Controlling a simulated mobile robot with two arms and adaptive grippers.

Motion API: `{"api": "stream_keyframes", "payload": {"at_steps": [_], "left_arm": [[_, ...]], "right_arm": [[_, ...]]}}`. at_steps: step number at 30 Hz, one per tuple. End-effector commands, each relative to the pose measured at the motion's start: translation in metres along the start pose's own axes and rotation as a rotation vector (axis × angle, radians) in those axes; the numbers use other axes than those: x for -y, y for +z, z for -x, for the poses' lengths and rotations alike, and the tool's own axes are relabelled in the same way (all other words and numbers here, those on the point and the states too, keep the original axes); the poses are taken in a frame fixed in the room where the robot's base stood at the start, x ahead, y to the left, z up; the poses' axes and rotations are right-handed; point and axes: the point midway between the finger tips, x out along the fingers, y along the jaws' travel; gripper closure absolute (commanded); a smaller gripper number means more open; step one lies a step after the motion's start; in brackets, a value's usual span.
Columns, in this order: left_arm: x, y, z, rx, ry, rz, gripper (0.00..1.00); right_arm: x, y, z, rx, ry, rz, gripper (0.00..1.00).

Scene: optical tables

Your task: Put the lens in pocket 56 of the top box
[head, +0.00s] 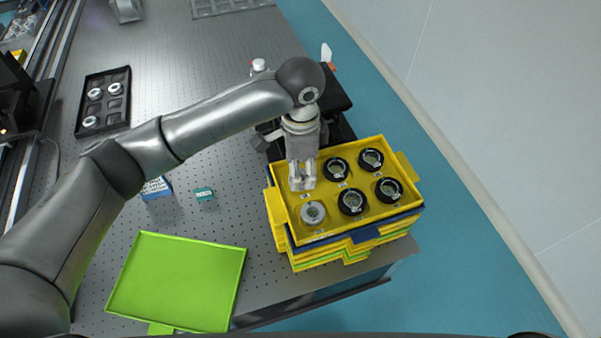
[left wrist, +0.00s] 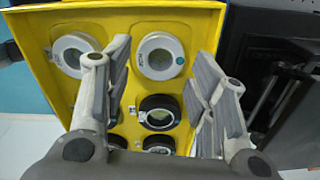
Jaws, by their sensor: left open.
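The top box (head: 283,207) is a yellow tray on a stack of trays. It holds several black-ringed lenses (head: 351,201) and a silver-ringed lens (head: 313,213) at its near left corner. The left wrist view shows two silver-ringed lenses side by side; one (left wrist: 160,55) appears between the fingers, apart from them, and the other (left wrist: 70,50) is to its left. My left gripper (head: 302,183) is open, pointing down over the box's left part, hiding the pocket beneath in the head view. The pocket labels are too small to read. My right gripper is not in view.
An empty green tray (head: 180,280) lies at the table's front left. A black tray (head: 103,101) with several silver lenses lies farther back. Small blue (head: 156,188) and teal (head: 203,194) boxes stand between them. Dark equipment is behind the yellow box.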

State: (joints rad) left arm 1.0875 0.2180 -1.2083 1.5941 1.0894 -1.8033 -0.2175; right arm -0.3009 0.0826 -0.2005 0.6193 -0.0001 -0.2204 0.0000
Motion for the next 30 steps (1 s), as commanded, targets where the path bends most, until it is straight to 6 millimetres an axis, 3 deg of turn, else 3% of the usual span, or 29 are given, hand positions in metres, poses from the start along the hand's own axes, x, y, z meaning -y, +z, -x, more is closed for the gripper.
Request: {"api": "stream_keyframes", "payload": {"at_steps": [6, 13, 19, 30], "left_arm": [[0.001, -0.001, 0.047, -0.004, -0.004, -0.002, 0.48], [0.001, -0.001, 0.086, -0.001, -0.003, -0.001, 0.48], [0.000, 0.000, 0.097, 0.000, 0.000, 0.000, 0.48], [0.000, 0.000, 0.097, 0.000, 0.000, 0.000, 0.48]], "right_arm": [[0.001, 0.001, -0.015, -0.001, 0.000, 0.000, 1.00], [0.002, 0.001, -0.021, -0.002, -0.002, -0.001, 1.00], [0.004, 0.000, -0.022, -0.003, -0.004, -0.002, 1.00], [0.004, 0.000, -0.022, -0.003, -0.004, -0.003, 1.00]]}}
